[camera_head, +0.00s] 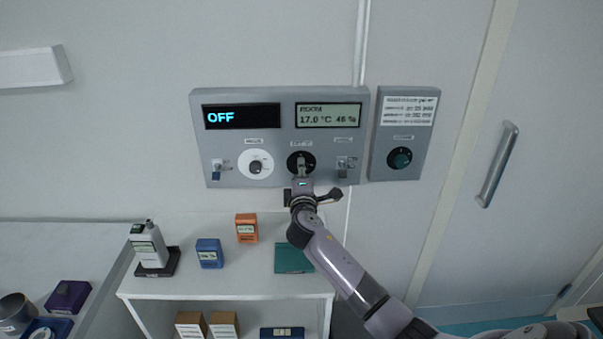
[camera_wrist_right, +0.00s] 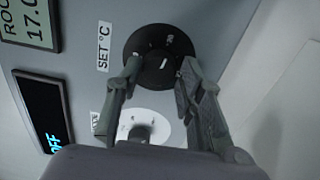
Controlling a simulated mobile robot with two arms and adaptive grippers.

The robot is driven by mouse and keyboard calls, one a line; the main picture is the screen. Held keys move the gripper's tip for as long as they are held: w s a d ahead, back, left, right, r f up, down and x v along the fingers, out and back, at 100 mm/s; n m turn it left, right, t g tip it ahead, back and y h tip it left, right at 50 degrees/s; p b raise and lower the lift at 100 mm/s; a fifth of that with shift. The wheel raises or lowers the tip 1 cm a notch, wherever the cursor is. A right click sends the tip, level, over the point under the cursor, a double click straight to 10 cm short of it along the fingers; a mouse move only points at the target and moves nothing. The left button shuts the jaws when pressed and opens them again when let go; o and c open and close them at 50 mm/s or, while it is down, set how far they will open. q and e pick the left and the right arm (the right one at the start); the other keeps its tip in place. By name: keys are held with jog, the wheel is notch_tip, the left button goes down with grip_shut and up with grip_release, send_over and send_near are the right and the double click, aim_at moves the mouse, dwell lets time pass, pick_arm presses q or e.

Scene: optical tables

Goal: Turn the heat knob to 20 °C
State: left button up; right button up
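The control panel (camera_head: 280,137) on the wall carries a round black dial (camera_head: 301,162) in its lower middle. In the right wrist view a label beside this black dial (camera_wrist_right: 158,42) reads "SET °C". Its scale is too small to read surely, and a short white mark shows on its centre. My right gripper (camera_head: 301,178) is in front of the dial and partly covers it. In the wrist view its fingers (camera_wrist_right: 162,70) are spread, one on either side of the dial's middle, with a gap between them. I cannot tell whether they touch it. My left gripper is not in view.
One display (camera_head: 240,116) reads OFF; the room display (camera_head: 328,115) reads 17.0 °C and 46 %. A white dial (camera_head: 255,164) and small switches flank the black dial. A shelf (camera_head: 225,285) with small boxes stands below.

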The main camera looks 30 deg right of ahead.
jog(key=shift+o, duration=1.4)
jog(key=v, duration=1.2)
